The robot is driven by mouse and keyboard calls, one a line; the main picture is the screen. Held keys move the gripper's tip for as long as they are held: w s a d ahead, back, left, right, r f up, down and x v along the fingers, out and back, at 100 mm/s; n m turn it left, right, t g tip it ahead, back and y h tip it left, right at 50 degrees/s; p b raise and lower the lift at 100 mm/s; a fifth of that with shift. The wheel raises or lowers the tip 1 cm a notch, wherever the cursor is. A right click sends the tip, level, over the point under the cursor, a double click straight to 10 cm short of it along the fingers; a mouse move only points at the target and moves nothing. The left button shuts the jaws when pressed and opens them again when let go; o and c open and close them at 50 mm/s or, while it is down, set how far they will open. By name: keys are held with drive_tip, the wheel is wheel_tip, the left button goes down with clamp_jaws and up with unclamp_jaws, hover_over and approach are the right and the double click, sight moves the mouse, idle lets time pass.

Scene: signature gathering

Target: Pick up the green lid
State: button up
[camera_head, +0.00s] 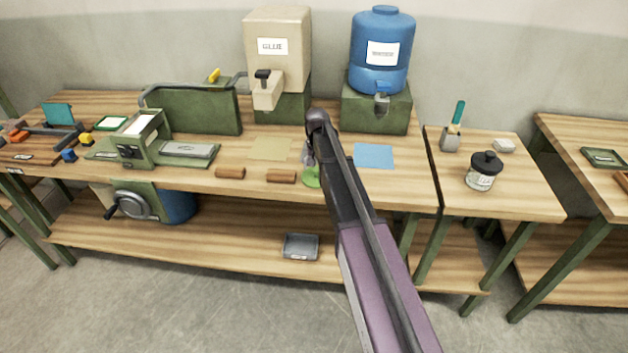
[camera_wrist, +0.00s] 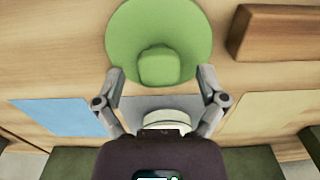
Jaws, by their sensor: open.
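The green lid (camera_wrist: 190,30) is a round green disc with a raised knob (camera_wrist: 160,66). It lies on the wooden bench top, and in the head view the lid (camera_head: 312,180) is partly hidden behind my arm. My gripper (camera_wrist: 160,80) is open, with one finger on each side of the knob in the wrist view. I cannot tell whether the fingers touch the knob. In the head view my gripper (camera_head: 308,158) is small and mostly hidden by my arm.
Two brown blocks (camera_head: 281,176) lie left of the lid. A blue sheet (camera_head: 374,156) and a tan sheet (camera_head: 270,149) lie flat nearby. A beige glue dispenser (camera_head: 290,25) and a blue water jug (camera_head: 379,75) stand behind. A dark-lidded jar (camera_head: 480,178) stands on the right table.

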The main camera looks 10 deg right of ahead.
drive_tip(key=shift+f+b, duration=0.3)
drive_tip(key=shift+f, duration=0.3)
drive_tip(key=shift+c, duration=0.2)
drive_tip(key=c, duration=1)
